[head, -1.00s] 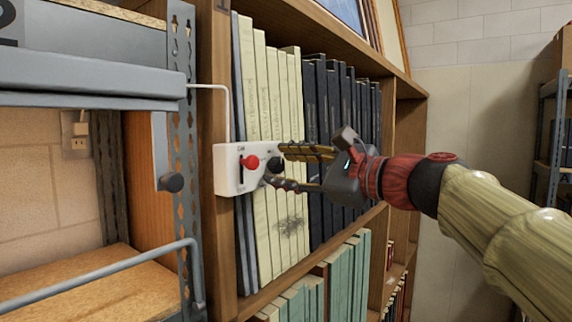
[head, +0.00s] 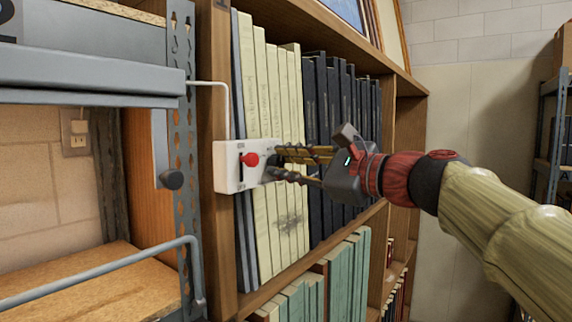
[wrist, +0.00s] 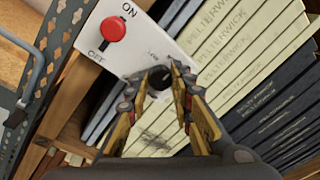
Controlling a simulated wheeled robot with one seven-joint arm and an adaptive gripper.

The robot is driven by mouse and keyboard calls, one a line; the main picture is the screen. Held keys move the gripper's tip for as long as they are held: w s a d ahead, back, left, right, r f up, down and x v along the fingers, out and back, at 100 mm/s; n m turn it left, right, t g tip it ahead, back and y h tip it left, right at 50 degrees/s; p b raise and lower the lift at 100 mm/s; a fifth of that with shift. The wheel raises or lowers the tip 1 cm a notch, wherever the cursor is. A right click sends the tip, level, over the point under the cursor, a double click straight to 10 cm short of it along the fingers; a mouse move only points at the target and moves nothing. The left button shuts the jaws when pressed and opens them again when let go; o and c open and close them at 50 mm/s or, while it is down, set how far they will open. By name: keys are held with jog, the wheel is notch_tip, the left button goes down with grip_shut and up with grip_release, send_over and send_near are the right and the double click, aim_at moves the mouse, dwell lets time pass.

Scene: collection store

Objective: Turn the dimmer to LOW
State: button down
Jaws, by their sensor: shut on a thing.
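A white control box (head: 228,178) is fixed to the upright at the front of the bookshelf. It carries a red knob (head: 250,160) on a slot, and the wrist view shows this red knob (wrist: 113,29) between the words ON and OFF. The black dimmer knob (wrist: 159,78) is to its right on the same box. My gripper (wrist: 158,84) has its fingers closed on both sides of the black knob. In the head view the fingers mostly cover this knob. Part of the lettering beside it shows, but I cannot tell the knob's setting.
Pale books (head: 270,110) and dark books (head: 330,100) stand close behind the box and my fingers. A grey metal rack (head: 90,80) with a rail (head: 100,268) is at the left. A thin white cable (head: 228,100) runs up from the box.

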jog(key=shift+f+b, duration=0.1)
jog(key=shift+b, duration=0.2)
jog(key=n+b, duration=0.1)
jog(key=b, duration=0.1)
jog(key=n+b, duration=0.1)
jog(key=b, duration=0.1)
jog(key=shift+f+b, duration=0.3)
jog(key=n+y+b, duration=0.1)
jog(key=n+b, duration=0.9)
jog(key=b, duration=0.1)
jog(key=shift+w+b, duration=0.15)
jog(key=shift+b, duration=0.25)
jog(key=shift+r+n+y, duration=0.1)
jog(key=shift+n+y, duration=0.2)
jog(key=c, duration=1.6)
grip_release()
jog(key=shift+o, duration=0.3)
jog(key=shift+r, duration=0.1)
